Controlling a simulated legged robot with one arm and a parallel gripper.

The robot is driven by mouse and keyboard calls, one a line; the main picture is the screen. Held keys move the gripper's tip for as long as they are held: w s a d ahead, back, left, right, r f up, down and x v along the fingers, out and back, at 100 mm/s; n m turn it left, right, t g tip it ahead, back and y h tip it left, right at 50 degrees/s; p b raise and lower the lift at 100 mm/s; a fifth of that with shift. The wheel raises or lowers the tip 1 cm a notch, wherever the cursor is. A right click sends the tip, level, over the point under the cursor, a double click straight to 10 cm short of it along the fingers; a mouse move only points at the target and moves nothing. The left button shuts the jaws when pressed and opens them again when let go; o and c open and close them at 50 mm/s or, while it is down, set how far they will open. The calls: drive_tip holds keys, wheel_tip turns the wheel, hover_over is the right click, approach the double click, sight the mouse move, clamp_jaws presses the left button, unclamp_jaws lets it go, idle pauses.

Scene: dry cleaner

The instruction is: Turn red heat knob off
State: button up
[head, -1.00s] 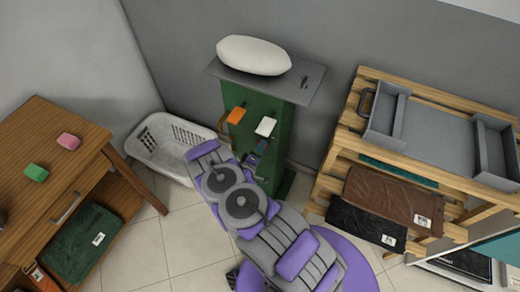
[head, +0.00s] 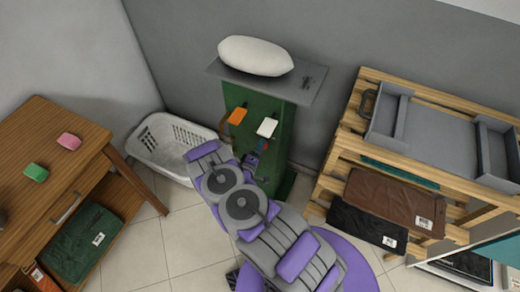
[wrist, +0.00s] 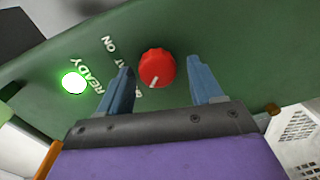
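The red heat knob (wrist: 157,67) sits on the green panel (wrist: 220,45) of the press stand in the wrist view, with a white pointer mark at its lower edge. My gripper (wrist: 163,80) is open, its two blue fingers on either side of the knob. I cannot tell whether they touch it. White lettering, partly hidden by a finger, runs beside the knob.
A lit ready light (wrist: 75,83) is left of the knob. A white pillow (head: 256,56) lies on top. A basket (head: 165,145) stands left, a wooden rack (head: 345,140) right, a wooden table (head: 60,130) far left.

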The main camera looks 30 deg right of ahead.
drive_tip(key=shift+s, duration=0.1)
drive_tip(key=p+v, duration=0.2)
drive_tip(key=v, duration=1.5)
drive_tip(key=shift+a, duration=0.15)
